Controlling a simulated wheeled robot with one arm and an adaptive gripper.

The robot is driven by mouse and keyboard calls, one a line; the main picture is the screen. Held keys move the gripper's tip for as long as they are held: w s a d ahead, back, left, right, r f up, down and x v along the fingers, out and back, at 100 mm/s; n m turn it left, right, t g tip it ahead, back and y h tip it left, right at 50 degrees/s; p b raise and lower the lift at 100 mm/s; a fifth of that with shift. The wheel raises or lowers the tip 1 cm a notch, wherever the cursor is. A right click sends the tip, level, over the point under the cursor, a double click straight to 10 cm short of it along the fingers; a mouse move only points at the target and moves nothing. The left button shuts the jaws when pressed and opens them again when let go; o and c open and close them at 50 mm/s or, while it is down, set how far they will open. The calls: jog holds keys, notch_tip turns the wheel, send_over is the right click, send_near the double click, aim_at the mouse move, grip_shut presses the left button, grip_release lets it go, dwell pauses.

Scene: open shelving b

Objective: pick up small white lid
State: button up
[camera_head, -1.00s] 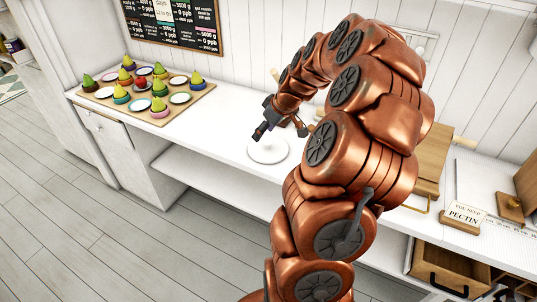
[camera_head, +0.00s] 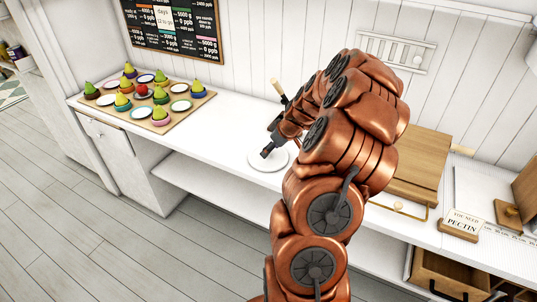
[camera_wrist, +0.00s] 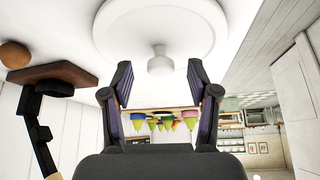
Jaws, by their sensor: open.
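The small white lid (camera_head: 264,166) is a round white disc lying flat on the white counter in the head view, partly hidden behind my gripper. In the wrist view, which looks upside down, the lid (camera_wrist: 160,22) fills the top middle, and its pale knob (camera_wrist: 160,64) points toward me. My gripper (camera_wrist: 160,82) is open and empty, with its two dark fingers on either side of the knob's line in the picture. I cannot tell how much gap lies between the fingertips and the knob. In the head view my gripper (camera_head: 267,152) is just over the lid.
A wooden box (camera_head: 418,165) and a "pectin" sign (camera_head: 461,224) stand at the right. An open drawer (camera_head: 450,272) is below. The counter (camera_head: 215,138) between board and lid is clear.

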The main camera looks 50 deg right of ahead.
jog(key=shift+x, duration=0.9)
jog(key=shift+s, duration=0.1)
grip_shut()
